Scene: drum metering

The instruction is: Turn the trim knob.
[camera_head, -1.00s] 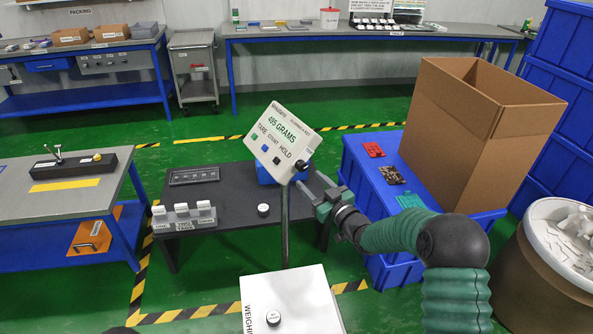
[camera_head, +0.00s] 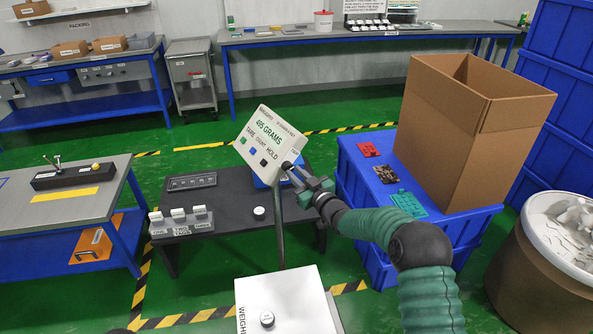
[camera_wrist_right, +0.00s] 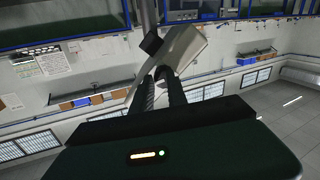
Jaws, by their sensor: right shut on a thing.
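The scale display (camera_head: 268,137) is a tilted white box on a post, reading 495 GRAMS, with green, blue and black buttons. The black trim knob (camera_head: 287,165) sits at its lower right side. My right gripper (camera_head: 293,171) reaches in from the right and is shut on the knob; the fingers partly hide it. My left gripper is not in view.
The dark table (camera_head: 226,206) below holds labelled white blocks (camera_head: 181,220) and a round white-topped knob (camera_head: 259,212). A blue crate (camera_head: 365,205) and a cardboard box (camera_head: 450,150) stand right. A white weighing cabinet (camera_head: 290,300) is in front.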

